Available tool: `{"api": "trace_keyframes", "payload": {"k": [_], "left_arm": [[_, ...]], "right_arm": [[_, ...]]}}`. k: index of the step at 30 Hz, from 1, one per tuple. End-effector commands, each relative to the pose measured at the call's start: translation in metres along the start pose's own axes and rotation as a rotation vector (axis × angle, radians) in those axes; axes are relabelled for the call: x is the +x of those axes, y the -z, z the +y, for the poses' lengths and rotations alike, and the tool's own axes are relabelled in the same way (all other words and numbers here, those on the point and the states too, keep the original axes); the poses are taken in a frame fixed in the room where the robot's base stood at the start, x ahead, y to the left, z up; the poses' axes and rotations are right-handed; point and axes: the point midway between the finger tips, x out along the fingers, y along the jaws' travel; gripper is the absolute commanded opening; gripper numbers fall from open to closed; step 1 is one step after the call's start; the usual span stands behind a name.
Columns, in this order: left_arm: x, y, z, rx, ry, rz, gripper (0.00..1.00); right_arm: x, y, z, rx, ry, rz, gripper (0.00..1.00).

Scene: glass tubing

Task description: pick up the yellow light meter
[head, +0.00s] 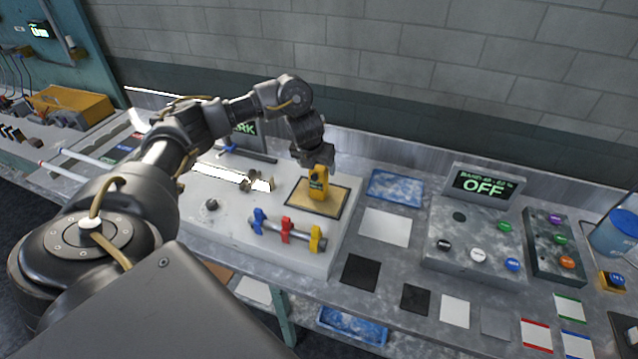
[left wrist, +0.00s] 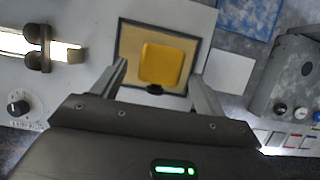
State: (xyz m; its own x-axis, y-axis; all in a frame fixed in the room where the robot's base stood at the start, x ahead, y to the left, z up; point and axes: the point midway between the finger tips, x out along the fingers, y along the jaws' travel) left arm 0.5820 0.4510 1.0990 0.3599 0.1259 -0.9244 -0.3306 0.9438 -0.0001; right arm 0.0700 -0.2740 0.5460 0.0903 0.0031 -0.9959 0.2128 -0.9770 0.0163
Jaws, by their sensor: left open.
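The yellow light meter (head: 318,184) stands on a tan pad with a dark border (head: 333,207) on the white-topped bench unit. In the left wrist view the meter (left wrist: 162,65) lies between the two fingers, seen from above, with a dark part at its near edge. My left gripper (head: 318,158) is directly above the meter in the head view. In the left wrist view its fingers (left wrist: 160,82) are apart, one on each side of the meter, with gaps showing. I cannot tell how far down the fingers reach. My right gripper is not in view.
Blue, red and yellow clamps (head: 287,230) stand in front of the pad. A bright tube on a holder (head: 240,178) lies to its left. A blue tray (head: 396,187) and a white square (head: 385,227) are to the right, before the button box reading OFF (head: 484,187).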

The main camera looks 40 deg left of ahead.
Motion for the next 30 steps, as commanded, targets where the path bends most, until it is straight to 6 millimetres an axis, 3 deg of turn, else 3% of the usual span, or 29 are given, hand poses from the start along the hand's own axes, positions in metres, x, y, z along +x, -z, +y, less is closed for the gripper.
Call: {"api": "trace_keyframes", "payload": {"k": [4, 9, 13, 22, 30], "left_arm": [[0.007, 0.001, 0.0, -0.001, -0.001, 0.004, 0.73], [0.028, 0.001, 0.002, -0.002, -0.004, 0.005, 0.73], [0.045, 0.001, 0.001, -0.002, -0.001, 0.002, 0.73], [0.052, 0.001, 0.0, 0.0, 0.0, -0.001, 0.73], [0.051, 0.001, 0.0, 0.0, 0.0, -0.001, 0.37]], "right_arm": [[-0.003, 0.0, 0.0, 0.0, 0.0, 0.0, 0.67], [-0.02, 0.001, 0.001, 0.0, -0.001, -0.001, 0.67], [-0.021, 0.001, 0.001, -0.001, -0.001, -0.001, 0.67], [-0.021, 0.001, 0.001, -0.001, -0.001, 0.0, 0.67], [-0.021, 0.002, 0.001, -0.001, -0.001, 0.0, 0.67]]}}
